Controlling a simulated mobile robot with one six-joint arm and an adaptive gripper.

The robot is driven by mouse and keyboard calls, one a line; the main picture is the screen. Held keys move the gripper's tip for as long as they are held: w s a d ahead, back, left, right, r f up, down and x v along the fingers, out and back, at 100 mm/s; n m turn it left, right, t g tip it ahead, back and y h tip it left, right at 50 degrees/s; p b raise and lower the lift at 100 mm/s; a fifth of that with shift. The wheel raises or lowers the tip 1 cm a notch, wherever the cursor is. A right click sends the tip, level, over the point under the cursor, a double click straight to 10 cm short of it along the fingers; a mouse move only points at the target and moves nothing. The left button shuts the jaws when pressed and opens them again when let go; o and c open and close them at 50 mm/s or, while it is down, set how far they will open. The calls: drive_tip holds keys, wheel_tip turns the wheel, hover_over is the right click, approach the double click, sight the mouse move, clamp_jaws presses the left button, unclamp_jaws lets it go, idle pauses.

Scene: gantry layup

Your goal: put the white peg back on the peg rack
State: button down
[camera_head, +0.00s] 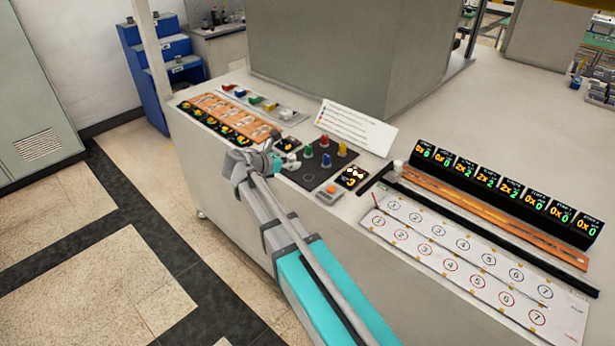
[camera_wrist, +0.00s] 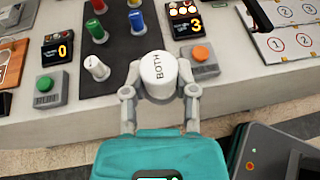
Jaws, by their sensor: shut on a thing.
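Another white peg (camera_wrist: 97,68) stands on the mat to the left. Red, blue, green (camera_wrist: 95,30) and yellow (camera_wrist: 137,22) pegs stand farther back. A grey rack (camera_head: 247,96) with several coloured pieces lies at the back left; I cannot tell which holder is the peg rack.
A green button box (camera_wrist: 50,88) is left of the mat and an orange one (camera_wrist: 200,60) is right of my gripper. Counter displays (camera_wrist: 188,20) stand behind. A white sign (camera_head: 355,128) and numbered boards (camera_head: 480,262) are on the bench. The bench's front edge is close.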

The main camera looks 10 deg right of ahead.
sight(309, 178)
drive_tip(key=w+d+f+b, duration=0.2)
drive_tip(key=w+f+b, duration=0.1)
drive_tip(key=w+d+f+b, duration=0.2)
drive_tip(key=w+d+f, duration=0.1)
drive_tip(key=shift+w+d+f+b, duration=0.1)
drive_tip(key=shift+d+f+b, duration=0.15)
drive_tip(key=shift+b, duration=0.15)
drive_tip(key=shift+w+d+f+b, duration=0.35)
drive_tip(key=shift+f+b, duration=0.05)
drive_tip(key=shift+b, duration=0.05)
drive_tip(key=shift+w+d+f+b, duration=0.25)
drive_tip(key=shift+f+b, duration=1.75)
drive_tip(key=shift+f, duration=0.1)
drive_tip(key=shift+c, duration=2)
unclamp_jaws()
